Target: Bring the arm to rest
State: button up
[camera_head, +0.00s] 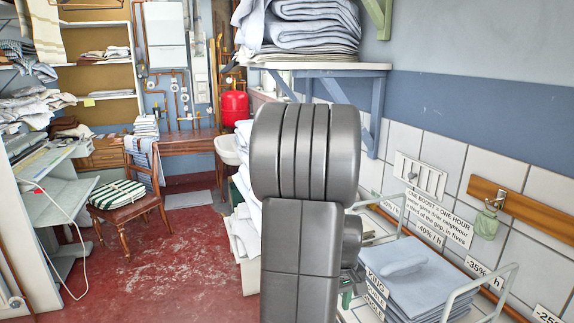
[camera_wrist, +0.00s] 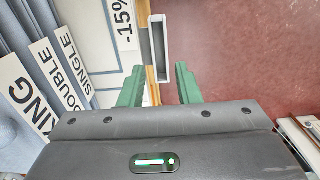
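My arm (camera_head: 305,160) stands upright in the middle of the head view, its thick grey links close to the camera. My gripper (camera_wrist: 158,86) shows in the wrist view with its two green fingers apart and nothing held between them. Beyond the fingers are a wooden edge, a pale slotted piece and the red floor. In the head view the gripper is mostly hidden behind the arm; a small green bit shows low beside it.
Folded blue linen (camera_head: 418,275) lies in a wire-railed area at right, near size labels (camera_wrist: 62,75). A wall shelf (camera_head: 330,68) holds folded linen above. A chair (camera_head: 122,197) and a cluttered shelf unit (camera_head: 50,205) stand left. Red floor (camera_head: 165,255) is open between.

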jog(key=shift+f, duration=1.05)
